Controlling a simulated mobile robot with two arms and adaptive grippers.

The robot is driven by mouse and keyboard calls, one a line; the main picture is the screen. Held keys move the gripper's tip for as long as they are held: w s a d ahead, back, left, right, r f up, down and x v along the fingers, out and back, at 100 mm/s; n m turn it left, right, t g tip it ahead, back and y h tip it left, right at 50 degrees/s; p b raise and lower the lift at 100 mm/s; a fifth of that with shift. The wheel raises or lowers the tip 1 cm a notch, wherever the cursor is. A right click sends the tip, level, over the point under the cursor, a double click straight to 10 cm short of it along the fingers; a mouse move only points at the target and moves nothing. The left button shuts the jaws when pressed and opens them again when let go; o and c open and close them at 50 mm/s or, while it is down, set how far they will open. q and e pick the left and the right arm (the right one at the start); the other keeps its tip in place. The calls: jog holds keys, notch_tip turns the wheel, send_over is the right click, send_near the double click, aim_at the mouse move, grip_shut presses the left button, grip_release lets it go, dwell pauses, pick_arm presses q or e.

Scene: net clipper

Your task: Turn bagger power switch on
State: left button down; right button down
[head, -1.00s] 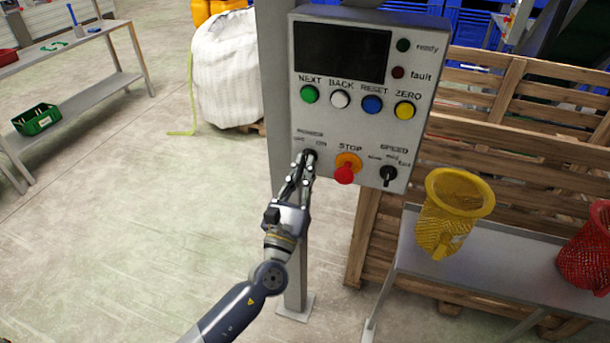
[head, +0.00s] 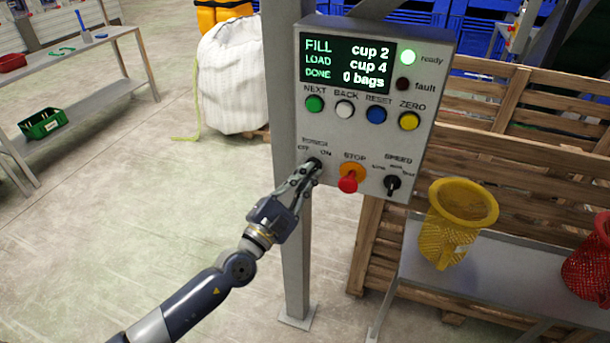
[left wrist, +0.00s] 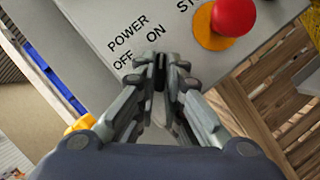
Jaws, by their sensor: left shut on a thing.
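The grey control box (head: 437,150) stands on a post, and its screen (head: 346,65) is lit with FILL cup 2, LOAD cup 4 and DONE 0 bags. The ready lamp (head: 408,58) glows bright and the fault lamp (head: 403,85) is dark. The dark power switch knob (head: 314,164) is at the lower left of the panel, under the OFF and ON labels. My left gripper (head: 312,176) is shut on the knob. In the left wrist view the knob (left wrist: 160,73) shows between the fingertips, mostly hidden by them. My right gripper is in neither view.
The red stop button (head: 348,182) on its orange base is just right of my left gripper, with the speed knob (head: 393,184) beyond. A yellow net tube (head: 446,240) and a red one (head: 590,265) are at the right.

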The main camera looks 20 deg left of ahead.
pick_arm(q)
jog(key=shift+a+r+m, duration=0.15)
jog(key=shift+r+m, duration=0.25)
jog(key=c, duration=1.7)
grip_release()
jog(key=shift+w+f, duration=0.1)
jog(key=shift+f, duration=0.1)
jog(key=v, duration=1.2)
